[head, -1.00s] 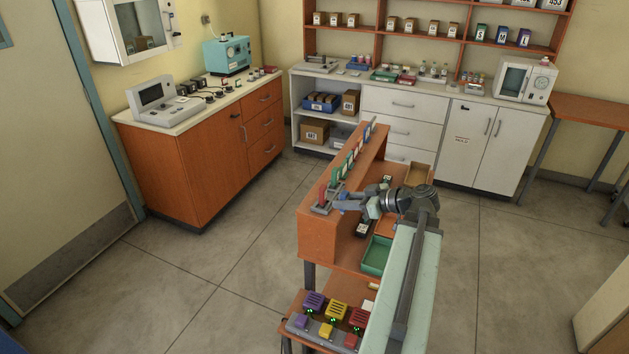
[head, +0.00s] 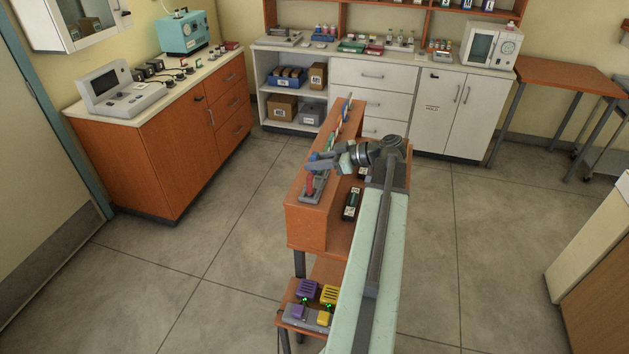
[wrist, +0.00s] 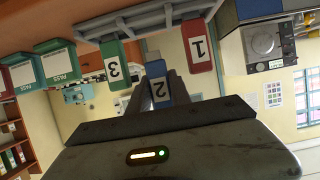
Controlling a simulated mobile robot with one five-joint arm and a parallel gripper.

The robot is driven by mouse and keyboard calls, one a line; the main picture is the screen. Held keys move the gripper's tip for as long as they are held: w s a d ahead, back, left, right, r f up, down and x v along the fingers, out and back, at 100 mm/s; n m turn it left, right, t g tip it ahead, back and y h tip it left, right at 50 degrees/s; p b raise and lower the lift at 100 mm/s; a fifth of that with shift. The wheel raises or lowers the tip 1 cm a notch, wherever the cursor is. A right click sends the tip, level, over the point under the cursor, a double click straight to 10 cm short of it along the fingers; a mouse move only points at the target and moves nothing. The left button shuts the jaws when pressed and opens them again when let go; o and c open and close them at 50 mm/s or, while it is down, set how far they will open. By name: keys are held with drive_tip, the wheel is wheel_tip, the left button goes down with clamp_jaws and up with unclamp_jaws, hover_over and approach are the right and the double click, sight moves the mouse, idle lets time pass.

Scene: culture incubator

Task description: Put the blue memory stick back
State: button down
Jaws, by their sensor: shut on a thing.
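My gripper (wrist: 158,88) is shut on the blue memory stick (wrist: 157,70), marked 2, in the wrist view. The stick is in front of the grey rack (wrist: 130,17), between the red stick (wrist: 198,45) marked 1 and the green stick (wrist: 112,66) marked 3. Its end appears apart from the rack; the depth is hard to judge. In the head view my gripper (head: 332,160) is over the near part of the orange shelf unit (head: 303,218), just beyond the red stick. The held stick is small there and partly hidden by the gripper.
Purple and yellow blocks (head: 306,289) sit on a low shelf at the front. Open floor lies left of the unit, before the orange cabinet (head: 165,165).

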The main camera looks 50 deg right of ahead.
sight(315, 172)
wheel_tip(315, 172, down, 4)
drive_tip(key=b, duration=0.4)
drive_tip(key=shift+r, duration=0.25)
drive_tip(key=shift+f, duration=0.15)
drive_tip(key=c, duration=1.5)
unclamp_jaws()
drive_tip(key=shift+o, duration=0.2)
